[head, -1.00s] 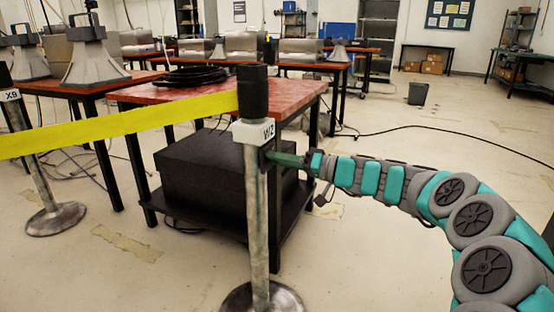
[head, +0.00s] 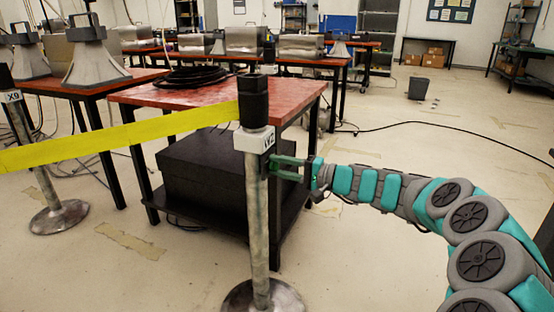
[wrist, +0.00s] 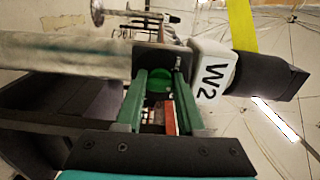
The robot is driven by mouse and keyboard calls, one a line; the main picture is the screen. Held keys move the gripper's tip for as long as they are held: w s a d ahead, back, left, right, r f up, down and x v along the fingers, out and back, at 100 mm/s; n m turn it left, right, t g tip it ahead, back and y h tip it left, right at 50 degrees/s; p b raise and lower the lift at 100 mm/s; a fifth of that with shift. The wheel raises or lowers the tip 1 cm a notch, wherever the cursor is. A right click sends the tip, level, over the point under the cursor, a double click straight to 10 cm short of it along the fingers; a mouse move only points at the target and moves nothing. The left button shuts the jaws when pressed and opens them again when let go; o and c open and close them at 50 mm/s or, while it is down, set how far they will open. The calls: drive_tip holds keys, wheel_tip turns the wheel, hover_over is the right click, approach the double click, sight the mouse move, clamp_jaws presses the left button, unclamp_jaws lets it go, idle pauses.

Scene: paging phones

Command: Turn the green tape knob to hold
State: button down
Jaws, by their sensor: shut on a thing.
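The green tape knob (wrist: 158,84) is a round green part on the post, just beside the white W2 label, in the wrist view. My gripper (head: 285,168) reaches the right side of the metal post (head: 257,215) from the right, just below the label (head: 256,140). In the wrist view its two green fingers stand on either side of the knob and are shut on it. In the head view the fingers hide the knob. The post stands upright with a black head (head: 253,100). Yellow tape (head: 120,138) runs from this head to the left.
A red-topped table (head: 200,100) with a coiled black cable (head: 190,77) and a black box (head: 205,175) below stands close behind the post. Another post (head: 50,185), marked X9, is at the left. Open floor lies at the right.

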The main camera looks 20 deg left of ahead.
drive_tip(key=m+p, duration=0.4)
drive_tip(key=m, duration=0.1)
drive_tip(key=shift+r+m+p, duration=0.15)
drive_tip(key=shift+m+p, duration=1.6)
drive_tip(key=shift+m, duration=0.35)
drive_tip(key=c, duration=0.5)
unclamp_jaws()
drive_tip(key=d, duration=0.8)
drive_tip(key=shift+s+b, duration=0.25)
drive_tip(key=shift+b, duration=0.15)
drive_tip(key=shift+a, duration=0.1)
